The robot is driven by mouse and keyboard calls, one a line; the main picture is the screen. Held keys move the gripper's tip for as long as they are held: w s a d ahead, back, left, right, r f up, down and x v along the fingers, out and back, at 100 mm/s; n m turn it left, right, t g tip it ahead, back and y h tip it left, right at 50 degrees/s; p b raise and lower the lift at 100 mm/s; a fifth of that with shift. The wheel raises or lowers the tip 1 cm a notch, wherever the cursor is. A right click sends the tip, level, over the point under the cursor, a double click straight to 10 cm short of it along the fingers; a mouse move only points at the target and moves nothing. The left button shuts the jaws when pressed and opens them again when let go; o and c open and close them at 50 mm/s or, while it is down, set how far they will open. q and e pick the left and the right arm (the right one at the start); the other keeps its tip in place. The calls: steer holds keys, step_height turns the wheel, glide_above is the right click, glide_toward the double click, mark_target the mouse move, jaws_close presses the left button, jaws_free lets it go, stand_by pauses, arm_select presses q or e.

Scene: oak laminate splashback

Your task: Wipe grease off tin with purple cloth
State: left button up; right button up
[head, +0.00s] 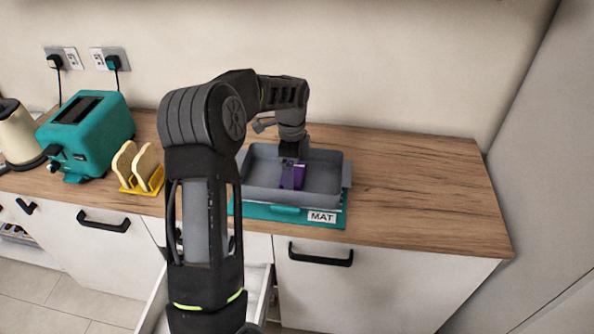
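The grey tin (325,197) stands on the teal mat (338,220), which has a white label reading MAT. The purple cloth (298,178) hangs inside the tin, below my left gripper (291,164). My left arm reaches up from the lower left and bends down over the tin. The gripper points down and appears shut on the cloth; its fingertips are small and partly hidden. Part of the tin's left side is behind my arm. I cannot make out grease on the tin. My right gripper is not in view.
A teal toaster (90,135), a yellow rack with bread slices (140,168) and a cream kettle (17,135) stand on the left. The wooden counter (430,190) is clear right of the tin. A drawer (258,285) is open below the counter.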

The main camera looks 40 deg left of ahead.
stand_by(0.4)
arm_select(q)
steer(key=shift+r, duration=0.1)
step_height(320, 180, up, 10)
steer(key=p, duration=0.7)
stand_by(0.6)
